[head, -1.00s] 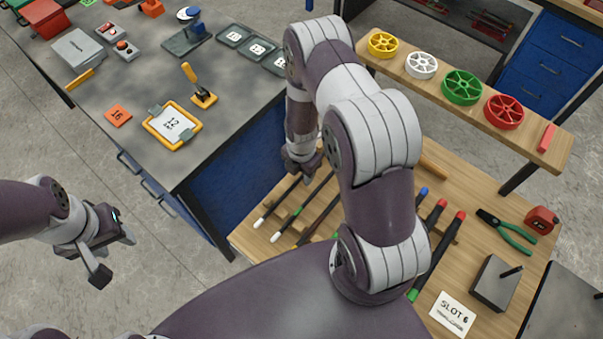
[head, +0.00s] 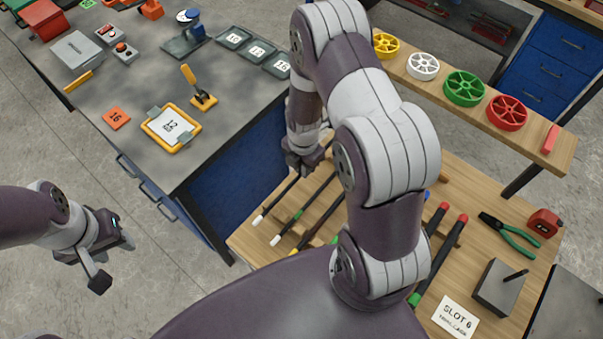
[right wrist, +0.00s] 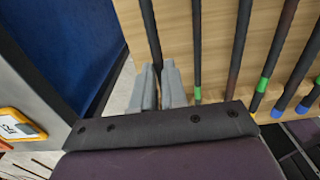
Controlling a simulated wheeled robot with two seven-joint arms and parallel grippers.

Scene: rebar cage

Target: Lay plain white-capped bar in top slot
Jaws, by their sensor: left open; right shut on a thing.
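A plain dark bar with a white cap (head: 257,219) is the leftmost bar over the wooden table in the head view. My right gripper (head: 303,165) is at its far part; in the right wrist view my fingers (right wrist: 159,88) are closed around the dark bar (right wrist: 150,30). A second white-capped bar with a green band (head: 291,222) lies just to its right, apart from it. My left gripper (head: 104,262) is open and empty over the floor, left of the bench. My right arm hides much of the table; I cannot make out the top slot.
More dark bars (head: 319,221) lie right of these, partly hidden. Red-capped bars (head: 440,257), green pliers (head: 510,237), a dark block (head: 498,288) and a SLOT 6 card (head: 455,317) are on the right. A grey workbench (head: 215,135) stands left of the table.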

